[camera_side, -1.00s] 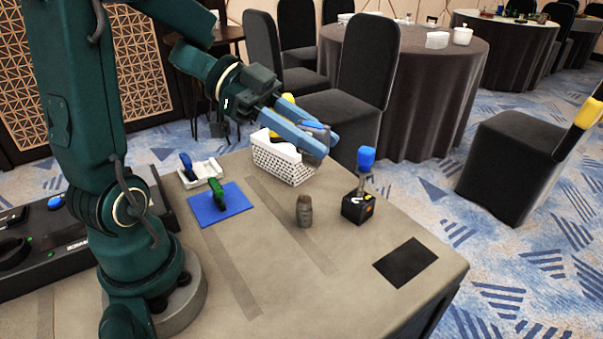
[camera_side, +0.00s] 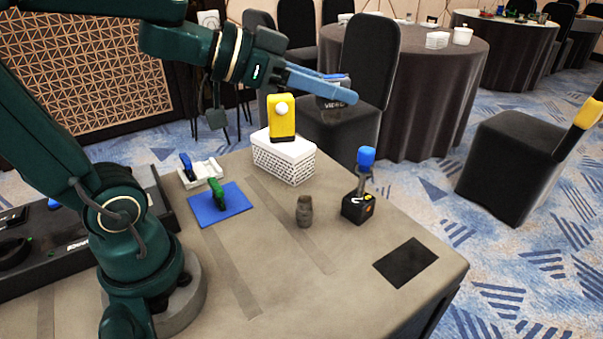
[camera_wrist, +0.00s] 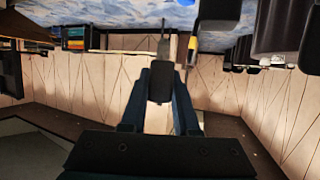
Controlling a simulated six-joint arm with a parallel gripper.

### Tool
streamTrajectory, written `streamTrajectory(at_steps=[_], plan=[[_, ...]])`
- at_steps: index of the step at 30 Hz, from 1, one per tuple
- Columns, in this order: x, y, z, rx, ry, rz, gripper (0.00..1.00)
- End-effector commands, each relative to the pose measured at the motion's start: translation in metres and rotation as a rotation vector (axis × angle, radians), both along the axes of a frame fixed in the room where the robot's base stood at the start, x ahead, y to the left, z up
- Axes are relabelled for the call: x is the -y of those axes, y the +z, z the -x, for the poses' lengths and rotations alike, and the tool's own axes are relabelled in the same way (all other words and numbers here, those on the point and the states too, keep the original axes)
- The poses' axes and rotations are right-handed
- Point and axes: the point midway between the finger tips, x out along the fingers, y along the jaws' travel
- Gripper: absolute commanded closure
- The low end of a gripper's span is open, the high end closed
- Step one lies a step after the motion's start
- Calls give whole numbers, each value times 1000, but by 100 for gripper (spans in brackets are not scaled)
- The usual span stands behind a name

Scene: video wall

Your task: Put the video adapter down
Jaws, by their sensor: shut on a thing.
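The video adapter (camera_side: 332,103) is a small dark box with pale lettering and some blue at its top. It hangs in the air, right of and above the white basket. My gripper (camera_side: 338,87), with long blue fingers, is shut on it and partly covers it. In the wrist view, a dark piece (camera_wrist: 160,85) sits between my fingertips (camera_wrist: 161,72); its label does not show there. A black flat patch (camera_side: 405,263) lies bare on the table at the front right.
A lidded white basket (camera_side: 284,163) carries a yellow block (camera_side: 282,119) with a white knob. A black box with a blue-topped post (camera_side: 358,206), a dark bottle-like piece (camera_side: 304,211), a blue mat (camera_side: 219,204) with a green part and a white tray (camera_side: 200,174) stand around it.

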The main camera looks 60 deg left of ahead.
Motion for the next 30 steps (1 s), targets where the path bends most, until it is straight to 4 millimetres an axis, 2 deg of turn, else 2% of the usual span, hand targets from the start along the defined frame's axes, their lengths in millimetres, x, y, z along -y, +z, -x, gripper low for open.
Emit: streamTrajectory(at_steps=[1, 6, 12, 15, 19, 23, 26, 30], plan=[[14, -3, 0, -2, -29, 4, 100], [46, -10, 0, -3, -63, 15, 100], [73, -22, 3, -5, -38, 26, 100], [80, -28, 6, -7, 4, 28, 100], [78, -35, 10, -7, 85, 24, 100], [69, -40, 12, -4, 174, 16, 100], [57, -43, 13, -4, 253, 9, 100], [32, -46, 11, -6, 397, -1, 100]])
